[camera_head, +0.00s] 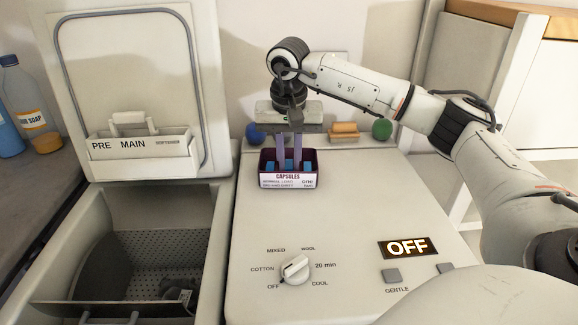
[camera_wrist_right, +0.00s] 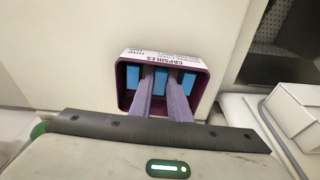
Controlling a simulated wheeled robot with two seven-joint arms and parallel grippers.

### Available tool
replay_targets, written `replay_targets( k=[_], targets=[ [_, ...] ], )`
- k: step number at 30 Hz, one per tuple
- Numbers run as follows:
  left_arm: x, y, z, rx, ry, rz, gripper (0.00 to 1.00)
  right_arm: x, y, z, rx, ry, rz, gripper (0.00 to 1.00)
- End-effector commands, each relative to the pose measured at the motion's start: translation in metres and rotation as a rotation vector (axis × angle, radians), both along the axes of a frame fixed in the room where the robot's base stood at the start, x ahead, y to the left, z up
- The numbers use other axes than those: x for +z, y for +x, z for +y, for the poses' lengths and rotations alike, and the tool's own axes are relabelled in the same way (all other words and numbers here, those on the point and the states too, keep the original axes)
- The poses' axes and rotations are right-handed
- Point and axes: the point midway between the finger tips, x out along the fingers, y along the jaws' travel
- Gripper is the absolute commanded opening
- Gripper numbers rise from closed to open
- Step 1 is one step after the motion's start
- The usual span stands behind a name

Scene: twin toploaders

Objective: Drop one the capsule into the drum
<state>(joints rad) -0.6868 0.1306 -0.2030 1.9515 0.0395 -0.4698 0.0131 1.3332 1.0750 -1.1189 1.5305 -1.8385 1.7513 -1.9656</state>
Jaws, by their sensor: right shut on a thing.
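The purple capsule box (camera_head: 288,181) stands on the closed machine top, with blue capsules in it. My right gripper (camera_head: 289,165) points down into the box, its two fingers around the middle blue capsule (camera_wrist_right: 160,76), and is shut on it. The capsule is still between the box walls, and its lower part is hidden. Other blue capsules sit to the left (camera_wrist_right: 132,75) and right (camera_wrist_right: 188,80) of the fingers. The open drum (camera_head: 170,249), with perforated metal walls, is at the lower left in the head view; dark items lie inside. My left gripper is not in view.
The raised lid (camera_head: 125,60) with a PRE/MAIN drawer (camera_head: 140,150) stands behind the drum. A blue ball (camera_head: 255,133), an orange block (camera_head: 344,130) and a green ball (camera_head: 382,129) line the back edge. A dial (camera_head: 295,268) and an OFF display (camera_head: 408,248) are in front. Bottles (camera_head: 30,110) stand far left.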

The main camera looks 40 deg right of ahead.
Motion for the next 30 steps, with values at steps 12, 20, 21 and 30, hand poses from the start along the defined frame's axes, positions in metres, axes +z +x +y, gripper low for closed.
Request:
replay_targets(
  k=[12, 20, 21, 30],
  targets=[
    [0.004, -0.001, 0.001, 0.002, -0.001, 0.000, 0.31, 0.079, 0.001, 0.000, 0.000, 0.001, -0.004, 0.00],
    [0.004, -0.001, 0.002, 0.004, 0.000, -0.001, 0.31, 0.094, 0.000, 0.000, 0.000, 0.000, 0.000, 0.00],
    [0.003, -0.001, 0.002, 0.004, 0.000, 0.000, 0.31, 0.094, 0.000, 0.000, 0.000, 0.000, 0.000, 0.00],
    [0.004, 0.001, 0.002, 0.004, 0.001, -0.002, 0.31, 0.094, 0.000, 0.000, 0.000, 0.000, 0.000, 0.00]
  ],
)
